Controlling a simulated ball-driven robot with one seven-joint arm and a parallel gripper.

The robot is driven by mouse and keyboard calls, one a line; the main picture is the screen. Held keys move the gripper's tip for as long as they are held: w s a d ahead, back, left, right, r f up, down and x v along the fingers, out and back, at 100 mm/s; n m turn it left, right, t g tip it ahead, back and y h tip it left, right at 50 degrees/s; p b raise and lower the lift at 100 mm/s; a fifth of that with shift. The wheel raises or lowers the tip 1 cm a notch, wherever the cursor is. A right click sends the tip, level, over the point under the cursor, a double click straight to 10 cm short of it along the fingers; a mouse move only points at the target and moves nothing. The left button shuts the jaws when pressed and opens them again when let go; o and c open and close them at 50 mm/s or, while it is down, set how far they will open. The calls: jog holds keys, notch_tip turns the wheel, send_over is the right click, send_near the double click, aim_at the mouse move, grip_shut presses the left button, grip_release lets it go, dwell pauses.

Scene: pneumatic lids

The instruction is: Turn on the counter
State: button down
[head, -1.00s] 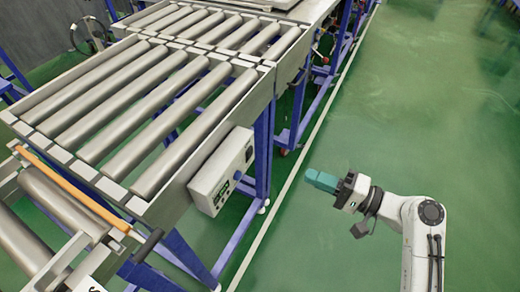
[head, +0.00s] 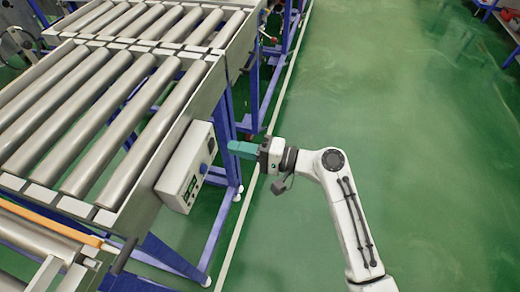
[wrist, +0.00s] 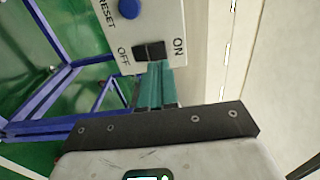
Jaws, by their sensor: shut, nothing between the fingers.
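The counter is a light grey control box (head: 185,168) on the side of the roller conveyor, with a small display and a blue button. In the wrist view the box (wrist: 172,22) shows a black rocker switch (wrist: 149,51) between the words OFF and ON, and a blue RESET button (wrist: 129,8). My gripper (head: 232,147) has teal fingers, shut and empty, pointing left beside the box. In the wrist view the fingertips (wrist: 155,70) are just below the switch, towards its ON side. I cannot tell whether they touch it.
The roller conveyor (head: 112,130) with blue legs (head: 218,195) fills the left side. An orange bar (head: 50,222) crosses its near section. A white line (head: 262,165) runs along the floor beside the conveyor.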

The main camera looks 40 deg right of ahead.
aim_at(213, 143)
jog(key=shift+x, duration=1.95)
jog(key=shift+p, duration=0.35)
jog(key=shift+w+a+r+p, duration=0.15)
jog(key=shift+r+p, duration=0.25)
jog(key=shift+p, duration=0.4)
jog(key=shift+f, duration=0.35)
